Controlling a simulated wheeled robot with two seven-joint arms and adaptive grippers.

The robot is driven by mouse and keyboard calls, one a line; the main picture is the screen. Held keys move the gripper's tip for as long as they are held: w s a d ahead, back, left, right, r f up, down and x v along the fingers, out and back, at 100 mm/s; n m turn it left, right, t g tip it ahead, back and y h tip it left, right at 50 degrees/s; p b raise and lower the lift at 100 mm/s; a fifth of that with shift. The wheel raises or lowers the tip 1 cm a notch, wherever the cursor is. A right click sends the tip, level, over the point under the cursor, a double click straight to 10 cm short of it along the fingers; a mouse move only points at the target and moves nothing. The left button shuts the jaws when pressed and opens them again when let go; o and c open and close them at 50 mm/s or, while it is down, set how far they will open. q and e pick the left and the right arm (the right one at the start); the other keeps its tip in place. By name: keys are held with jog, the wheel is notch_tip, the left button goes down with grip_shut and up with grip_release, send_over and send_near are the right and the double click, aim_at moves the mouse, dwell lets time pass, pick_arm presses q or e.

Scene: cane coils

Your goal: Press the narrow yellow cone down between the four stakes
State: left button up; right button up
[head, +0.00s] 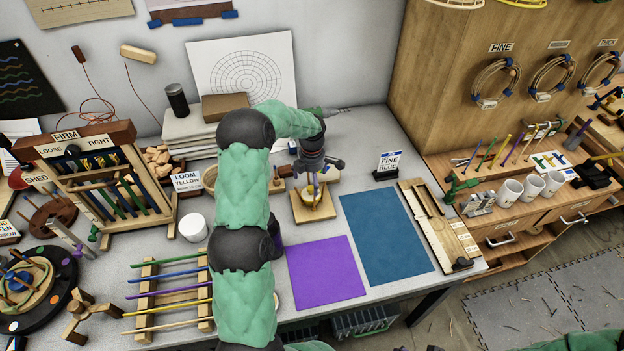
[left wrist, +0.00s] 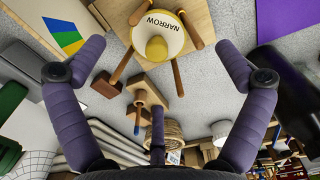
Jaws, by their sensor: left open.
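The narrow yellow cone (left wrist: 157,47), with a cream face lettered NARROW, sits among brown wooden stakes on a pale square board (head: 299,213). In the head view the cone (head: 311,190) is partly covered by my gripper. The stakes (left wrist: 122,66) stand around the cone in the left wrist view; how deep it sits between them I cannot tell. My right gripper is not in view.
A purple mat (head: 326,273) and a blue mat (head: 387,237) lie in front and to the right. A FINE BLUE sign (head: 388,165) stands behind the blue mat. A small wooden stand (left wrist: 148,97) is close to the stakes. A wooden rack with coloured rods (head: 150,292) lies left of my arm.

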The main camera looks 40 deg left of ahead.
pick_arm(q)
notch_tip(320, 180, up, 12)
dwell(0.5)
